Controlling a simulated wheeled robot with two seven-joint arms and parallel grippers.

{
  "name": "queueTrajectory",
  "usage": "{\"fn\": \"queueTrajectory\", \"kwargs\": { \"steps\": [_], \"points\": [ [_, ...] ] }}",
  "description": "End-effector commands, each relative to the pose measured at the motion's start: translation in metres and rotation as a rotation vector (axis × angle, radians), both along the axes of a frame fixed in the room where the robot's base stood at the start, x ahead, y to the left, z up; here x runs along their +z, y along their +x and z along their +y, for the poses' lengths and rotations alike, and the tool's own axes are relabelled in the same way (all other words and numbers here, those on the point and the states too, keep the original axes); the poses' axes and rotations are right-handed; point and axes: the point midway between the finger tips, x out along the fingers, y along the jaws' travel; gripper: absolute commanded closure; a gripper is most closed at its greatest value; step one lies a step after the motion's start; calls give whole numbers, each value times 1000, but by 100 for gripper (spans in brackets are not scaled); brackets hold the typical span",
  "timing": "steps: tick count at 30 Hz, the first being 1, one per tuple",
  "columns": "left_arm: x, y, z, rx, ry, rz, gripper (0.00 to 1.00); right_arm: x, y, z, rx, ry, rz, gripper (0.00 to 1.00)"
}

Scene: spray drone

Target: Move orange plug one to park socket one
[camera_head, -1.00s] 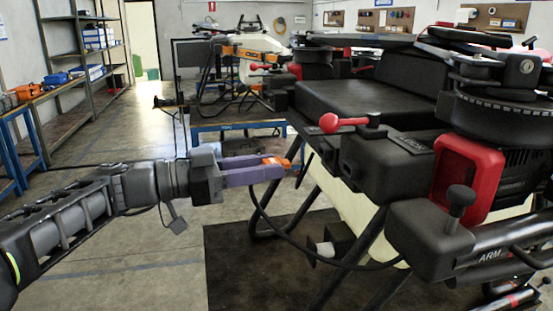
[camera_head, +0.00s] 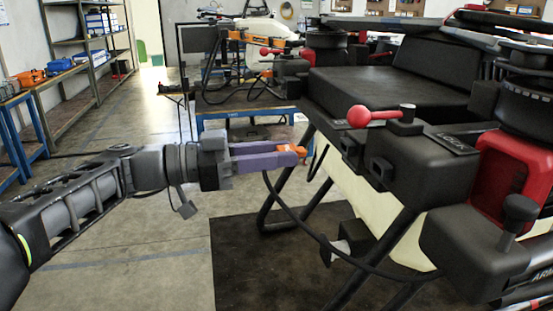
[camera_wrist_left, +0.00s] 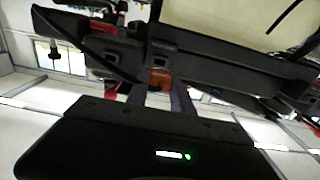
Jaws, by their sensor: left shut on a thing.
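My left gripper (camera_head: 288,156), with purple fingers, is shut on the orange plug (camera_head: 289,150) left of the large black drone (camera_head: 395,95). A black cable (camera_head: 290,208) hangs from the plug towards the drone's lower frame. Two black socket blocks with square openings, one (camera_head: 352,153) nearer the plug and another (camera_head: 380,172), sit on the drone's side. The plug is apart from both; I cannot tell which is park socket one. In the left wrist view the plug (camera_wrist_left: 160,78) shows between the fingers, with a dark square opening beyond it. My right gripper is not in view.
Black landing legs (camera_head: 375,255) and a dark mat (camera_head: 270,270) are below. Another drone (camera_head: 265,50) is behind, and shelves (camera_head: 85,60) stand at the left. The floor left of the mat is clear.

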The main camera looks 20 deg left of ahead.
Motion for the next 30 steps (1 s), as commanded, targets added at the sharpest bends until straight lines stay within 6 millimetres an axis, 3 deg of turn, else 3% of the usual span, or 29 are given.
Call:
{"fn": "queueTrajectory", "kwargs": {
  "steps": [15,30],
  "points": [
    [-2,26,-41,-2,1,0,100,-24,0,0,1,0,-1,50],
    [0,31,-49,0,1,-1,100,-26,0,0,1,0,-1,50]
  ]
}}
